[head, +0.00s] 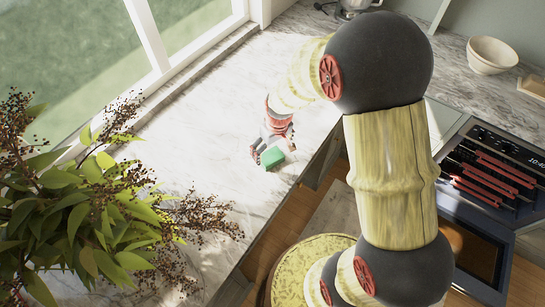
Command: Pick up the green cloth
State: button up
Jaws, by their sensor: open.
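A leafy plant with dark berries (80,215) fills the left front of the counter. A window (160,45) runs along the back left. A cream bowl (491,55) stands at the back right, above a stove (490,175). The counter left of my gripper is clear.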

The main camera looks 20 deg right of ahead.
aim_at(271, 155)
jog(key=shift+w+d+f, duration=0.15)
jog(key=shift+w+f, duration=0.05)
jog(key=shift+f, duration=0.95)
jog(key=f, duration=0.2)
jog(key=w+f, duration=0.1)
jog(key=f, duration=0.1)
jog(key=shift+r, duration=0.1)
jog(key=shift+c, duration=1)
jog(key=c, duration=1)
jog(key=shift+r, duration=0.1)
